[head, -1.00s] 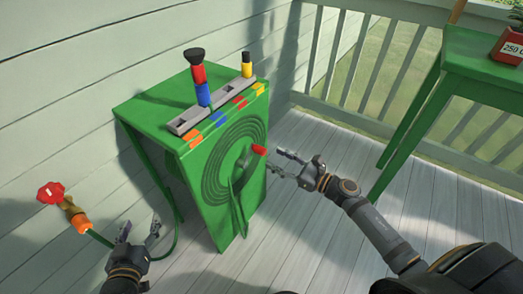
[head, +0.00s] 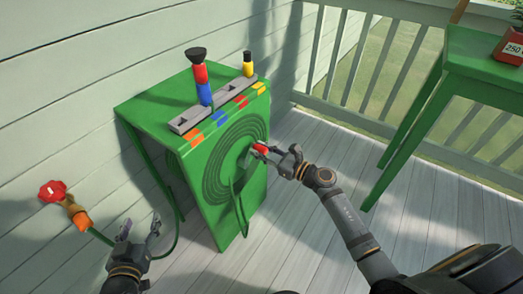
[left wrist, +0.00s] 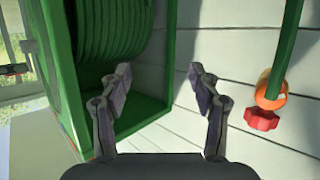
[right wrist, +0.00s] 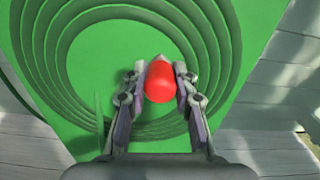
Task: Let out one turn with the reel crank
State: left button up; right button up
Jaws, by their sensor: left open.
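The green hose reel (head: 225,195) is a box-shaped stand with a coiled hose disc on its side. The crank's red knob (head: 259,148) sticks out near the upper right of the disc; it also shows in the right wrist view (right wrist: 160,82). My right gripper (head: 276,156) has its fingers on either side of the knob, close against it, and looks shut on it. The fingers (right wrist: 161,75) hide the knob's sides in the right wrist view. My left gripper (head: 140,226) is open and empty, left of the reel, beside the green hose.
An orange nozzle with a red valve wheel (head: 53,191) is at the wall on the left. Coloured hose fittings (head: 204,85) stand in a grey rack (head: 215,104) on the reel's top. A green table (head: 485,65) stands at right by the railing (head: 370,125). The floor between is clear.

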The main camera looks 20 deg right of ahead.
grip_shut()
